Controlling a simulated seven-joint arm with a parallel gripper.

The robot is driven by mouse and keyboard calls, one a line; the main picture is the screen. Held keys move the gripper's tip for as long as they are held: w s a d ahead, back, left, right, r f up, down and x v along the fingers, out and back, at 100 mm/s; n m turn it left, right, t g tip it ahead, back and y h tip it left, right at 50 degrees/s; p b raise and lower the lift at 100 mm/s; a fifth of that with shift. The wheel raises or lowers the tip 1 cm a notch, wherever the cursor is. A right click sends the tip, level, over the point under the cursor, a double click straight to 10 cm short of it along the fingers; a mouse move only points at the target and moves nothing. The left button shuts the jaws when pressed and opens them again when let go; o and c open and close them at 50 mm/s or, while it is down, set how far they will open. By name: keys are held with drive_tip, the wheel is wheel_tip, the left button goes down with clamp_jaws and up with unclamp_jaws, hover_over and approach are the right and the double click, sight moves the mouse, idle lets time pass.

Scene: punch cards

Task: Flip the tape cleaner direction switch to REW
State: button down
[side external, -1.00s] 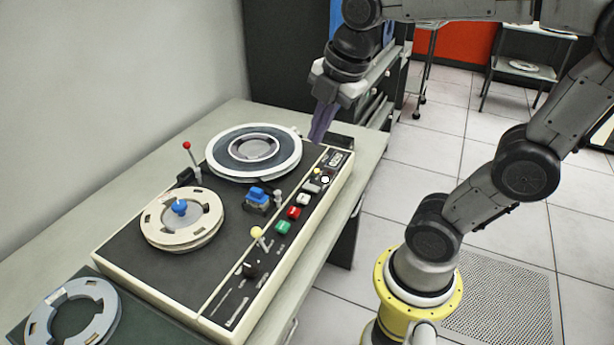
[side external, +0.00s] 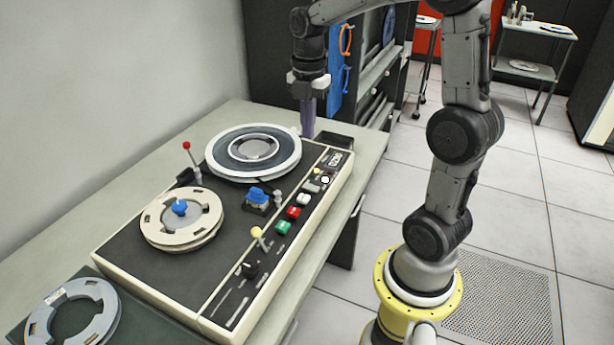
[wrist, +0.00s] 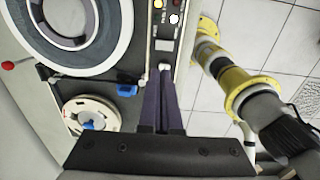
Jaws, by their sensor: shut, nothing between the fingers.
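The tape cleaner (side external: 150,255) is a black-topped machine with cream sides on the bench. A yellow-knobbed lever (side external: 257,232) rises from its front control strip, with a black knob (side external: 250,268) nearer the camera. A red-knobbed lever (side external: 187,146) stands at the back left; its red knob also shows in the wrist view (wrist: 8,65). I cannot read which control is marked REW. My gripper (side external: 308,136) points down beside the far reel, its purple fingers shut and empty. In the wrist view the closed fingers (wrist: 163,76) extend over the control strip, hiding part of it.
The white-rimmed far reel (side external: 212,168) and cream near reel (side external: 152,238) stand on the machine. Between them is a blue-topped part (side external: 257,194). Red (side external: 294,212) and green (side external: 283,228) buttons line the strip. A loose reel (side external: 40,335) lies at the front left.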

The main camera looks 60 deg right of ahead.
sight(308, 187)
wheel_tip(308, 187, down, 14)
drive_tip(key=shift+w, duration=0.1)
idle(0.5)
drive_tip(key=shift+f, duration=0.1)
drive_tip(key=shift+w+f+g, duration=0.15)
drive_tip(key=shift+g, duration=0.15)
drive_tip(key=shift+a, duration=0.1)
drive_tip(key=shift+s, duration=0.2)
